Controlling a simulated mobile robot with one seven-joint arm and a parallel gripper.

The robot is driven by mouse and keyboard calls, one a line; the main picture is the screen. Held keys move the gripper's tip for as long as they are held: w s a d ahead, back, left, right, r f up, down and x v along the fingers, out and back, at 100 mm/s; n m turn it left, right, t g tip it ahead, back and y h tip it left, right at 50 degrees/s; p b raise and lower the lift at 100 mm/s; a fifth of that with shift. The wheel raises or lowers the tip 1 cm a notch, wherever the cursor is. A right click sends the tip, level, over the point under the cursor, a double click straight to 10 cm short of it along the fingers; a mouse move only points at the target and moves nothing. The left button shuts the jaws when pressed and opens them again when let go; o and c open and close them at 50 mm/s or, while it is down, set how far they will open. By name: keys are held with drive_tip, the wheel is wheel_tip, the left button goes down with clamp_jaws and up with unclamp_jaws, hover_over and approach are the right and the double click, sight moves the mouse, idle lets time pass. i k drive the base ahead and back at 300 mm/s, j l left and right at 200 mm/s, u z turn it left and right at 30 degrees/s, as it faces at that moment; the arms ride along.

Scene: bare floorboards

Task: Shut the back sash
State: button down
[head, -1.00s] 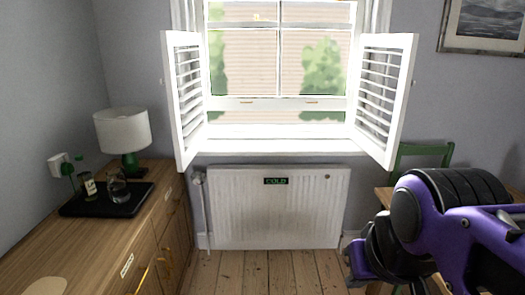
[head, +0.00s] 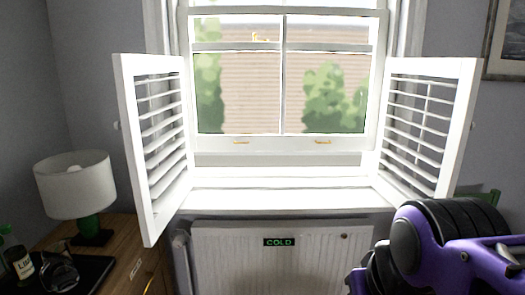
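The sash window stands straight ahead in the head view, between two shutters. The inner lower sash (head: 210,143) has a white bottom rail with two small brass lifts (head: 323,142). This rail sits above the white sill (head: 270,198), with a pale strip (head: 275,159) between them, so the sash looks raised. A second crossbar (head: 225,47) with a brass catch (head: 260,38) shows below the sash's top rail (head: 330,12). My purple and black arm is at lower right, well apart from the window. My gripper is out of view.
White louvred shutters stand folded open at left (head: 155,145) and right (head: 428,130). A radiator (head: 215,260) marked COLD is under the sill. A lamp (head: 75,185), black tray (head: 85,275) and bottle (head: 20,265) stand on the wooden cabinet (head: 130,240) at left. A green chair (head: 490,196) is partly hidden at right.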

sight(281, 142)
drive_tip(key=i, duration=1.2)
